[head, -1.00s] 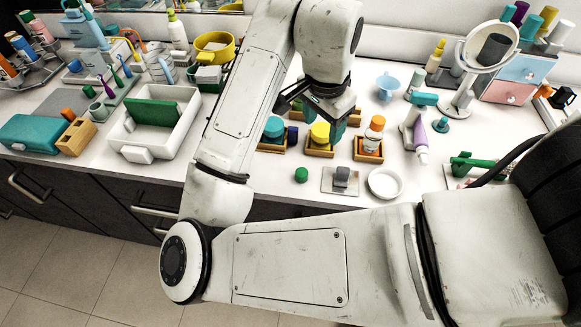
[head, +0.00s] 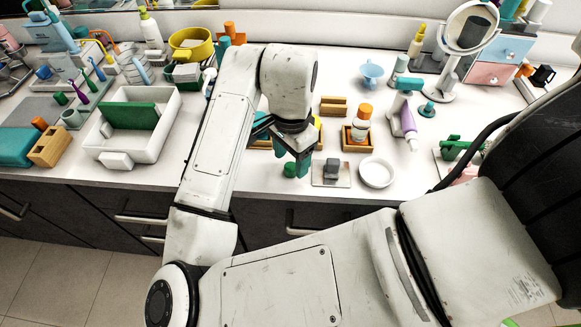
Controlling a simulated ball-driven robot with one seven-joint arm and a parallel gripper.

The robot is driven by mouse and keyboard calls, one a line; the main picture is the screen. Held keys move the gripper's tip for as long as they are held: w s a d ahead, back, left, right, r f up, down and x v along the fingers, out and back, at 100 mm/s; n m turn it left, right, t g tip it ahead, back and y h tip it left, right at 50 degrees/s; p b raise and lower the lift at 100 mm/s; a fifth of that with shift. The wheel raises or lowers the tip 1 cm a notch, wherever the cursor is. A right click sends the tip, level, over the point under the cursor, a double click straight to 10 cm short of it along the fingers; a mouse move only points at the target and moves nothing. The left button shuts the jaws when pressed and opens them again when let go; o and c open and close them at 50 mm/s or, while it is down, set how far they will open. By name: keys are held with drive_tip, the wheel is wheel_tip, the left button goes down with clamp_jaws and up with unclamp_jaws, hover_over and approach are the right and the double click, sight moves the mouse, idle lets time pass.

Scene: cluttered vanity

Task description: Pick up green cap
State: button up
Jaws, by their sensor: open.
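The green cap (head: 289,170) is a small round piece on the white counter near its front edge, partly hidden by my gripper. My gripper (head: 298,164) points down with its teal fingers right at the cap in this view. It is open. I cannot tell whether the fingers are around the cap or just behind it, or whether they touch it.
A grey holder on a flat plate (head: 332,182) and a white round dish (head: 377,173) stand just right of my gripper. A wooden tray holds an orange-capped bottle (head: 361,124) behind them. A white bin (head: 165,142) stands to the left. The counter's front edge is close.

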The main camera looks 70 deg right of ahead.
sight(291, 170)
drive_tip(key=shift+f, duration=1.3)
drive_tip(key=shift+c, duration=0.3)
drive_tip(key=c, duration=1)
